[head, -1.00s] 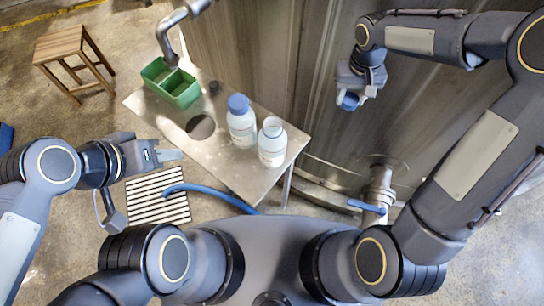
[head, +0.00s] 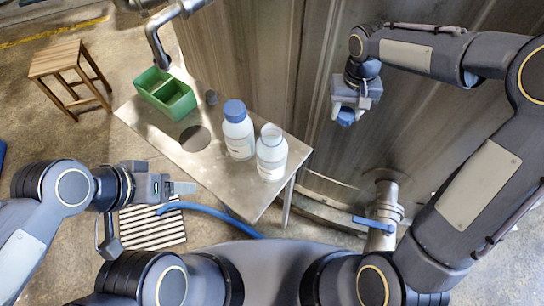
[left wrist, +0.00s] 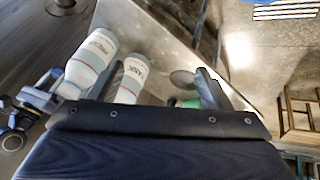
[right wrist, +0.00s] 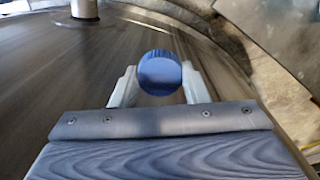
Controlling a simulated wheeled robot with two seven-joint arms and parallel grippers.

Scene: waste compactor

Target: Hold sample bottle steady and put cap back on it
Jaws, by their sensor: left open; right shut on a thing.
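An uncapped white sample bottle (head: 271,155) stands upright at the right end of the metal table. A second white bottle (head: 238,138) with a blue cap stands upright beside it on the left. My right gripper (head: 347,112) is shut on a loose blue cap (right wrist: 159,72), held in the air to the right of the table near the metal wall. My left gripper (head: 185,188) is open and empty, left of the table's front edge. In the left wrist view both bottles show beyond its fingers, the open one (left wrist: 91,57) and the capped one (left wrist: 130,78).
A green divided bin (head: 165,95) sits at the table's far left, near a metal pipe. A valve with a blue handle (head: 374,222) stands at the right.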

